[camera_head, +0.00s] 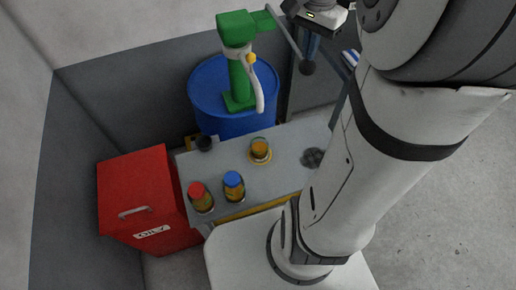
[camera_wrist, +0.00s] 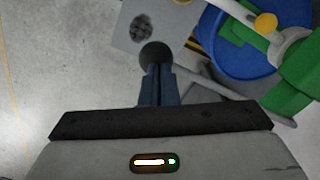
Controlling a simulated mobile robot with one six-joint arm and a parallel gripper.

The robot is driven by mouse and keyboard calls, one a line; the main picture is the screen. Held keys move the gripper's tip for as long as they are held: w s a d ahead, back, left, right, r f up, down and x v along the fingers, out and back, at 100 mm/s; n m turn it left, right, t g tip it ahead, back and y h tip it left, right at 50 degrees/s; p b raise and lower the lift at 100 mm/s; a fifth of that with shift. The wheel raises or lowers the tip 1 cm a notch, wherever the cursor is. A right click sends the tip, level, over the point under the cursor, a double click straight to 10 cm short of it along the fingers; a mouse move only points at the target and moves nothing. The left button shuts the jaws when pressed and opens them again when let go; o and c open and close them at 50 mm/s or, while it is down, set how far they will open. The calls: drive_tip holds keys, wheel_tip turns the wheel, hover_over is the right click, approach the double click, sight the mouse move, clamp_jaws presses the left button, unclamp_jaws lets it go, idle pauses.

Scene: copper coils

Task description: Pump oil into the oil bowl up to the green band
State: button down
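A green pump (camera_head: 236,58) stands on a blue drum (camera_head: 215,112) in the head view. Its grey lever (camera_head: 287,38) slopes down right to a black knob (camera_head: 307,68). A pale hose (camera_head: 259,92) with a yellow knob hangs from the pump. A small round vessel (camera_head: 260,148), seemingly the oil bowl, stands on the grey table (camera_head: 285,180); amber and some green show, but the level against the band is unclear. My gripper (camera_head: 311,52) is at the lever's end. In the wrist view, its narrow fingers (camera_wrist: 157,72) look shut, tips at the knob (camera_wrist: 154,53); contact is unclear.
A red box (camera_head: 140,188) stands at the left by the wall. Open floor lies at the right.

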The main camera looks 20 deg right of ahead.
wheel_tip(320, 180, up, 16)
drive_tip(key=w+p, duration=0.1)
drive_tip(key=p, duration=1.1)
drive_tip(key=shift+w+f, duration=0.25)
drive_tip(key=shift+w, duration=0.1)
